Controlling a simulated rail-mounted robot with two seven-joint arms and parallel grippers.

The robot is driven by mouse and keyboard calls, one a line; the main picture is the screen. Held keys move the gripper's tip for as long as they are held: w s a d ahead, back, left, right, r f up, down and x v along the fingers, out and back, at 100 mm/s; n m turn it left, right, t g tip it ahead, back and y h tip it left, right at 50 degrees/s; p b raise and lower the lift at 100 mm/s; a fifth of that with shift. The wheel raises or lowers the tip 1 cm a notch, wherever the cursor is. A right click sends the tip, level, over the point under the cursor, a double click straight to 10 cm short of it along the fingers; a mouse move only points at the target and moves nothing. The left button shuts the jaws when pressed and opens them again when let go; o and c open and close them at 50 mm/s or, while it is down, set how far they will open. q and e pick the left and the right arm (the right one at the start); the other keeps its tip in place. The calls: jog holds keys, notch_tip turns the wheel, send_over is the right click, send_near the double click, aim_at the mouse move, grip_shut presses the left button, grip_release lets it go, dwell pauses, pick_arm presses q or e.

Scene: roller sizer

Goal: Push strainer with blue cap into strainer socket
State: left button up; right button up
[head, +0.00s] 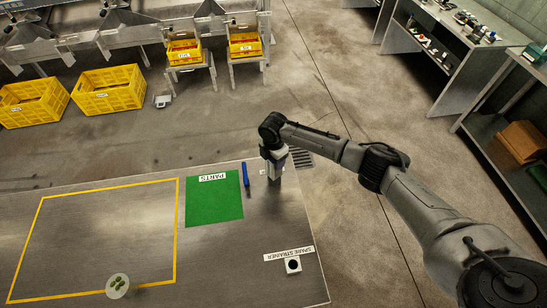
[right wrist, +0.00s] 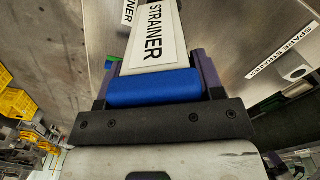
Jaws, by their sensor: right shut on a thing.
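My right gripper (head: 274,170) is low at the table's far right edge, pointing down. In the right wrist view its two fingers (right wrist: 160,80) are shut on the blue cap (right wrist: 155,88) of the strainer. A white piece lettered STRAINER (right wrist: 153,35) shows just beyond the cap; I cannot tell whether it touches it. The strainer's body and the strainer socket are hidden, so I cannot tell how deep the strainer sits. A second white label (right wrist: 130,10), partly cut off, lies behind. My left gripper is not in view.
A white SPARE STRAINER holder (head: 293,266) with a dark hole stands near the table's right edge. A round dish (head: 117,287) is at the front. The yellow-outlined area is mostly bare.

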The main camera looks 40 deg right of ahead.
jog(key=shift+f, duration=0.25)
jog(key=o, duration=1.1)
notch_tip(320, 180, up, 12)
jog(key=shift+r, duration=0.9)
